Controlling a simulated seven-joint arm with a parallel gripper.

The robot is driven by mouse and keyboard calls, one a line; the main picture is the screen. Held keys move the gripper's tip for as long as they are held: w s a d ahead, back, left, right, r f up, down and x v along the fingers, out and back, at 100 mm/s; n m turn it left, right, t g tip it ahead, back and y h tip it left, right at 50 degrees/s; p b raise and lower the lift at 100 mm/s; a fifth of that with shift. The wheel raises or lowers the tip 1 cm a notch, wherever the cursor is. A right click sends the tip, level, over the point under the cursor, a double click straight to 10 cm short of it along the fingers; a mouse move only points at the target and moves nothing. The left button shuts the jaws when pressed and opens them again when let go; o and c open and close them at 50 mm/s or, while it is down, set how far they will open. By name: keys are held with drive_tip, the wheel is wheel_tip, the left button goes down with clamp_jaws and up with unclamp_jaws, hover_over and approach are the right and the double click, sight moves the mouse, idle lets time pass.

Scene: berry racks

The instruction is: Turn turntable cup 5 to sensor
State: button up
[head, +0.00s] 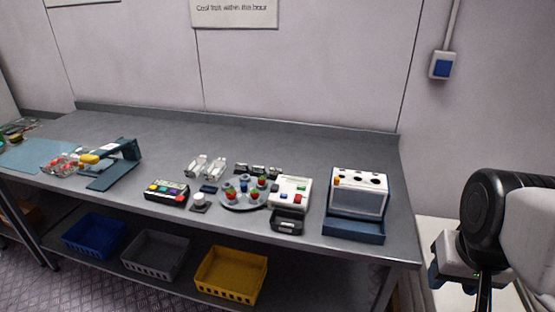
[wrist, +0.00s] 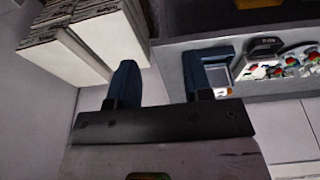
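The turntable (head: 241,204) is a round grey disc near the front middle of the table, with several cups around it, some holding red berries. Cup numbers are too small to read. A white device (head: 290,190) with coloured buttons stands right beside the turntable; I cannot tell which part is the sensor. In the wrist view the turntable area shows small at the right edge. My gripper (wrist: 161,85) is in the wrist view, with two dark blue fingers wide apart and nothing between them. It is far from the turntable, off the table's right end. My arm is at the right in the head view.
A white box with round holes (head: 359,193) stands on a blue base at the table's right. A block with coloured buttons (head: 167,191) is left of the turntable. Blue, grey and yellow bins (head: 231,274) sit below. White stacks (wrist: 105,35) are near my gripper.

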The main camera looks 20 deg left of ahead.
drive_tip(key=shift+o, duration=0.5)
drive_tip(key=w+a+r+n, duration=0.1)
drive_tip(key=w+a, duration=0.3)
drive_tip(key=w, duration=0.3)
drive_tip(key=w+a+r+n, duration=0.2)
drive_tip(key=w+a, duration=0.2)
drive_tip(key=w, duration=0.4)
drive_tip(key=shift+w+a+g, duration=0.15)
drive_tip(key=shift+g, duration=0.25)
drive_tip(key=n+g, duration=0.2)
drive_tip(key=n, duration=0.6)
hover_over(244, 184)
drive_tip(key=f, duration=1.6)
drive_tip(key=shift+d, duration=0.4)
drive_tip(key=shift+a+f, duration=0.25)
drive_tip(key=shift+a, duration=0.25)
drive_tip(key=shift+f, duration=0.1)
drive_tip(key=shift+f, duration=3.8)
